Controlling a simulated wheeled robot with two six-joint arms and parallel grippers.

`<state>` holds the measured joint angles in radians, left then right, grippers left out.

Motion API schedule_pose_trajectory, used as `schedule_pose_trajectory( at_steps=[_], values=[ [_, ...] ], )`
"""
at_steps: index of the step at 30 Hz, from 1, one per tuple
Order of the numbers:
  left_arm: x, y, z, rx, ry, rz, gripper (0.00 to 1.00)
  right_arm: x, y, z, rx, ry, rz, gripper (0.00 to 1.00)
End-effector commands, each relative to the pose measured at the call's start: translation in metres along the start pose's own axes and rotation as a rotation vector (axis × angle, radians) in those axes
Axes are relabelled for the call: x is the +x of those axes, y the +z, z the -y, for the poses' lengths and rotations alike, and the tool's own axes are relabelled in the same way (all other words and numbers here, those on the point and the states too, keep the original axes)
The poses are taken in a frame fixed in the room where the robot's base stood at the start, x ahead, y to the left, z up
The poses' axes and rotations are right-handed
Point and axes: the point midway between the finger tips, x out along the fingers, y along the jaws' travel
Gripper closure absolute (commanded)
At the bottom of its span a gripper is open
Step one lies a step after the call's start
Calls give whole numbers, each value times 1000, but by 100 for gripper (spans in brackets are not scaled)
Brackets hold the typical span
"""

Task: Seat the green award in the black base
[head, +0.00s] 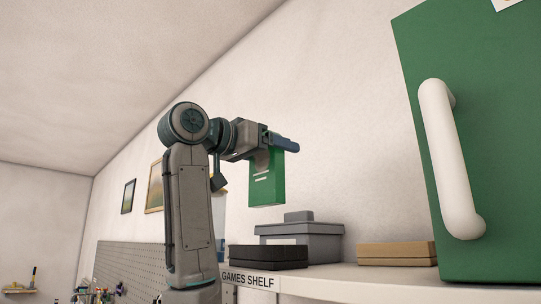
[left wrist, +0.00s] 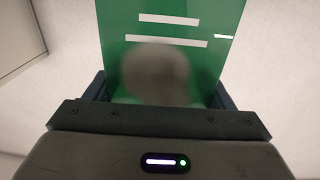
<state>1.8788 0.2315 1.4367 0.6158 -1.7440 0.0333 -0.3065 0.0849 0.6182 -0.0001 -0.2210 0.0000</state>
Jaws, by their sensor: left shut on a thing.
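The green award (head: 267,186) is a flat green plate with pale lines and a grey round mark. My left gripper (head: 280,144) is shut on its upper part and holds it hanging in the air above the shelf. In the left wrist view the award (left wrist: 170,28) fills the middle, between the fingers of the left gripper (left wrist: 165,92). The black base (head: 268,258) is a low black block at the left end of the shelf, below the award and apart from it. The base's top opening cannot be made out. My right gripper is not in view.
The white shelf (head: 350,283) is labelled "GAMES SHELF". A grey lidded box (head: 300,243) stands just behind the base. A tan box (head: 397,253) lies further right. A large green panel with a white handle (head: 450,160) stands close at right. A pegboard (head: 130,268) is at left.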

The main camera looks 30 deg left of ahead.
Motion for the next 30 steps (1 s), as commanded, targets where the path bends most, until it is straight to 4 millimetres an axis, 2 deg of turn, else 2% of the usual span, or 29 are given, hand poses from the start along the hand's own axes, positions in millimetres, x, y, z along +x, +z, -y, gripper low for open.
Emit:
schedule_pose_trajectory(
  at_steps=[8,19,30],
  values=[
    [0,16,0,0,0,-1,59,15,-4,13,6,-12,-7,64],
    [0,52,0,0,0,-1,59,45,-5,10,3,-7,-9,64],
    [0,56,0,0,0,-1,59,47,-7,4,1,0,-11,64]
  ],
)
